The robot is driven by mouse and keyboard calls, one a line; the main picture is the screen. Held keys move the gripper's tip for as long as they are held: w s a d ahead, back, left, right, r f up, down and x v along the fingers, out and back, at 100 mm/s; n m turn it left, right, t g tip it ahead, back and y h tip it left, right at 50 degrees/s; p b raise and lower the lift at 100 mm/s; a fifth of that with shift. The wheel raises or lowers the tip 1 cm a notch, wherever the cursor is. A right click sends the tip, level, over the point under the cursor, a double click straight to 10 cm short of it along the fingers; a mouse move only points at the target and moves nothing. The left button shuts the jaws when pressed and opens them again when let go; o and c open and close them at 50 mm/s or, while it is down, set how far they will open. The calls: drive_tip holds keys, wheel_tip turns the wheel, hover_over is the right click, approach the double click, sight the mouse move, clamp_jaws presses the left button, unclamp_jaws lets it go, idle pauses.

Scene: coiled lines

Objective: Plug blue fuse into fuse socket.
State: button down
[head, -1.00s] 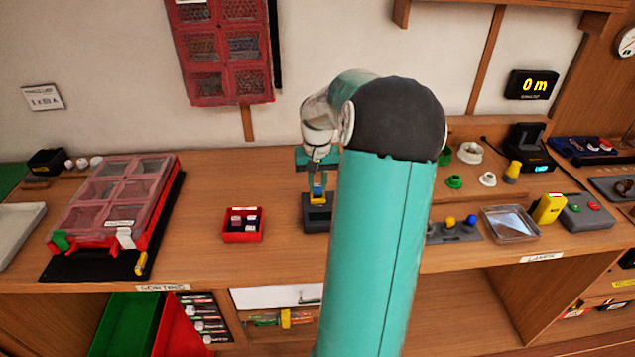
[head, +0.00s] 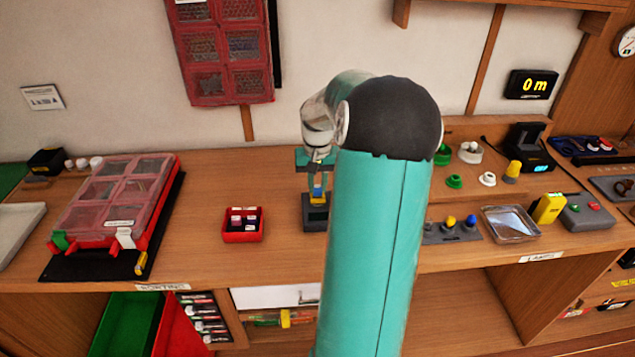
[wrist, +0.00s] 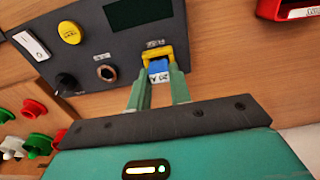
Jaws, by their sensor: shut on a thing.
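The blue fuse (wrist: 159,69) is between the two green fingers of my gripper (wrist: 160,82) in the wrist view. The gripper is shut on it. The yellow-framed fuse socket (wrist: 157,50) is on a dark grey panel (wrist: 120,42), right at the fuse's far end. The fuse end overlaps the yellow frame; I cannot tell how deep it sits. In the head view my gripper (head: 317,172) points down over the small dark unit (head: 315,214), with the blue fuse (head: 318,184) just visible below the fingers.
The panel also carries a yellow button (wrist: 69,32), a white switch (wrist: 31,45), a black knob (wrist: 65,82) and a round jack (wrist: 106,72). A red tray (head: 243,225) stands left of the unit. Bench between tray and red case (head: 115,205) is clear.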

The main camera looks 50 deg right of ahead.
sight(318, 186)
drive_tip(key=shift+f, duration=0.7)
drive_tip(key=c, duration=1.2)
unclamp_jaws()
drive_tip(key=shift+r, duration=0.15)
wheel_tip(318, 186, up, 14)
drive_tip(key=shift+f, duration=0.2)
